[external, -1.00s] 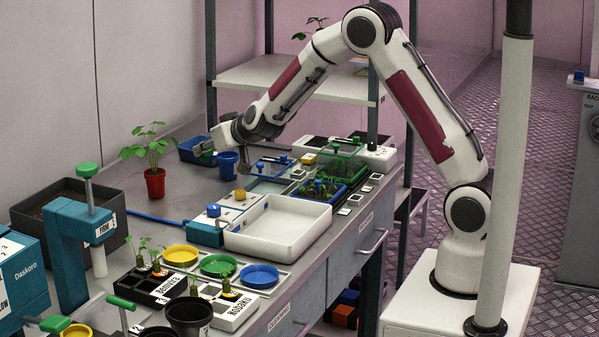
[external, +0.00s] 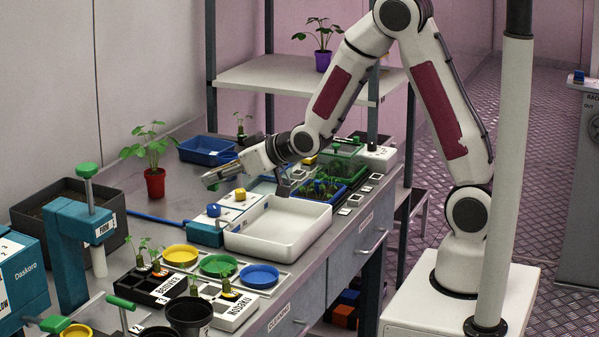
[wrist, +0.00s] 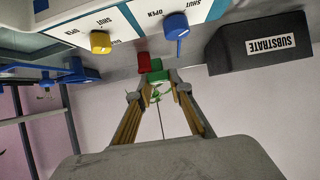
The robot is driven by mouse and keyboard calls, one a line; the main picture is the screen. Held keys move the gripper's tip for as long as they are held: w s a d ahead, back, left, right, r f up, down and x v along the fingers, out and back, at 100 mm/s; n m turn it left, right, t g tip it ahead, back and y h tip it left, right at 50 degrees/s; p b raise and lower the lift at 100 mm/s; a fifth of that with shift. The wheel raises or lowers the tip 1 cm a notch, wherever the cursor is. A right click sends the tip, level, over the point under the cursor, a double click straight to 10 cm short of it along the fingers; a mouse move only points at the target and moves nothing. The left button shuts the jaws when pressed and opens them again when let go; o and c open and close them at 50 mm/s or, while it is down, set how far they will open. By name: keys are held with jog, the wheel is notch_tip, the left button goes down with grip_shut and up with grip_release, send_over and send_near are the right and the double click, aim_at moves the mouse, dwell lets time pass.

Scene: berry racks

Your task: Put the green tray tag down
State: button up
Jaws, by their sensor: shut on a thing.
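The green tray tag (wrist: 157,75) shows in the wrist view as a small green block between my fingertips. My gripper (wrist: 160,86) is shut on it. In the external view my gripper (external: 210,181) points left and hangs above the bench, right of the potted plant and behind the white tray unit. The tag is too small to make out clearly there.
A red pot with a plant (external: 155,182) stands to the left of my gripper. A blue tray (external: 207,151) lies behind it. The unit with a blue knob (external: 214,210) and yellow knob (external: 240,194) stands in front. A black substrate box (wrist: 258,38) shows in the wrist view.

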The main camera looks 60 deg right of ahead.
aim_at(222, 201)
jog(key=a+r, duration=0.2)
jog(key=r, duration=0.1)
jog(key=shift+s, duration=0.1)
jog(key=shift+f, duration=0.1)
dwell(0.4)
jog(key=shift+d+f, duration=0.15)
jog(key=shift+d, duration=0.3)
jog(key=d+f, duration=0.2)
jog(key=shift+d+f, duration=0.25)
jog(key=shift+f, duration=0.1)
jog(key=w+d, duration=0.1)
jog(key=d+f, duration=0.1)
jog(key=shift+w+d+f+m+h, duration=0.1)
jog(key=shift+w+d+m+h, duration=0.2)
jog(key=shift+w, duration=0.1)
jog(key=w+d+r+n+y, duration=0.1)
jog(key=w+d+n+y, duration=0.2)
jog(key=w+d, duration=0.5)
jog(key=w+d+r+n+g+y, duration=0.1)
jog(key=w+d+n+y, duration=0.1)
jog(key=w+d, duration=0.6)
jog(key=shift+w+d+r+n+y, duration=0.2)
jog(key=shift+w+n+y, duration=0.25)
jog(key=shift+w, duration=3.05)
